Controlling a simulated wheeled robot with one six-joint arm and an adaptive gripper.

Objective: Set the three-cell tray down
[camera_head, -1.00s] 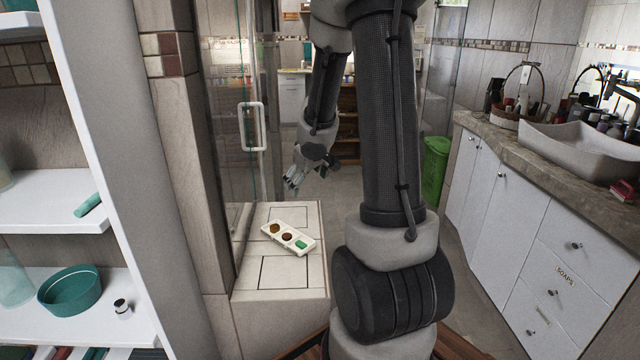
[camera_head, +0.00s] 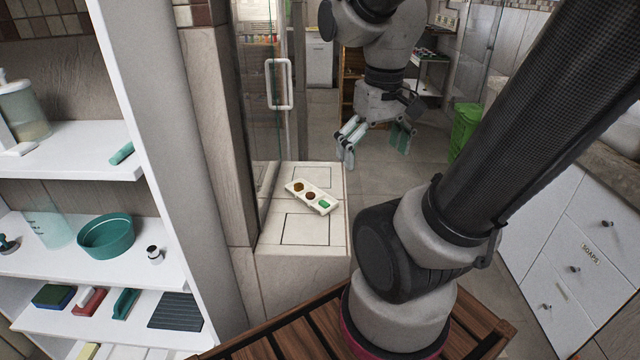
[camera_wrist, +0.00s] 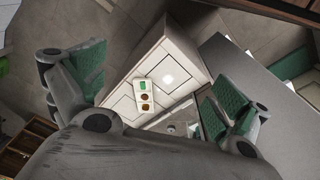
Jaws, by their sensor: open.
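The three-cell tray (camera_head: 309,205) is cream-coloured and lies flat on the tiled ledge (camera_head: 287,246) beside the glass door. One cell holds a green block (camera_head: 324,203), and the other two hold brown round contents. My gripper (camera_head: 376,142) is open and empty in the head view, above and to the right of the tray, apart from it. In the wrist view, the tray (camera_wrist: 144,94) shows on the ledge between my two spread green-padded fingers (camera_wrist: 158,90), some way below them.
White shelves with a teal bowl (camera_head: 106,236), a small jar (camera_head: 155,254) and several coloured blocks stand at the left. The glass door with a white handle (camera_head: 280,83) borders the ledge. A green bin (camera_head: 465,128) stands behind. White drawers (camera_head: 575,245) are at the right.

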